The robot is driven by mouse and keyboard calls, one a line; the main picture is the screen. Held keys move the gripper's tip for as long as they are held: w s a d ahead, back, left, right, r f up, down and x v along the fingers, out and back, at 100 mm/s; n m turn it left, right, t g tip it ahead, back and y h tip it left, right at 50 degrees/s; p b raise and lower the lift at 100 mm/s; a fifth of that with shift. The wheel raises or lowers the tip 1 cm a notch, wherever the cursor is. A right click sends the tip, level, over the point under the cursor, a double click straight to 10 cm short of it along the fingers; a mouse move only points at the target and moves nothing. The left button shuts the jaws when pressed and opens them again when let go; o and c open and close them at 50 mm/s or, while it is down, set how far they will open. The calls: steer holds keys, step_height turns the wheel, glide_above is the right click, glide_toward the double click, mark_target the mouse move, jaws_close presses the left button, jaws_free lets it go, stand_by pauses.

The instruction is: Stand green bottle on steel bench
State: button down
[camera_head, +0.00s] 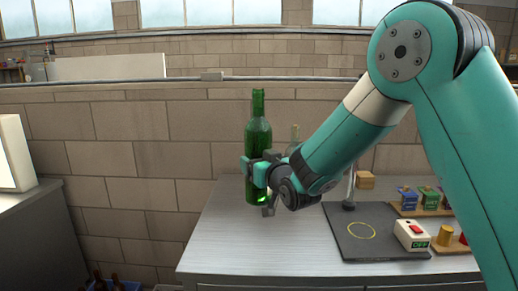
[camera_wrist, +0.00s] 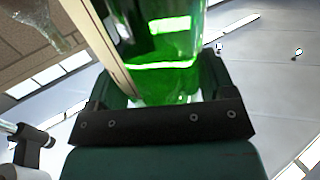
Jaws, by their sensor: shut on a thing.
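The green bottle (camera_head: 258,138) is upright in the head view, over the back left part of the steel bench (camera_head: 235,245). My gripper (camera_head: 256,168) is shut around its lower body and reaches it from the right. Whether the bottle's base touches the bench or hangs above it I cannot tell. The jaws hide part of the glass.
A clear bottle (camera_head: 295,133) shows behind my gripper. To the right are a dark mat (camera_head: 350,240) with a yellow ring, a white switch box (camera_head: 411,236), a wooden block (camera_head: 365,180) and a rack of coloured pieces (camera_head: 408,198). The bench's front left is clear.

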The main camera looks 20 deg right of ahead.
mark_target(264, 200)
step_height(264, 200, down, 10)
steer(key=shift+r, duration=0.2)
step_height(264, 200, down, 4)
steer(key=shift+r+b, duration=0.15)
steer(key=shift+b, duration=0.3)
steer(key=shift+f+b, duration=0.55)
steer(key=shift+b, duration=0.05)
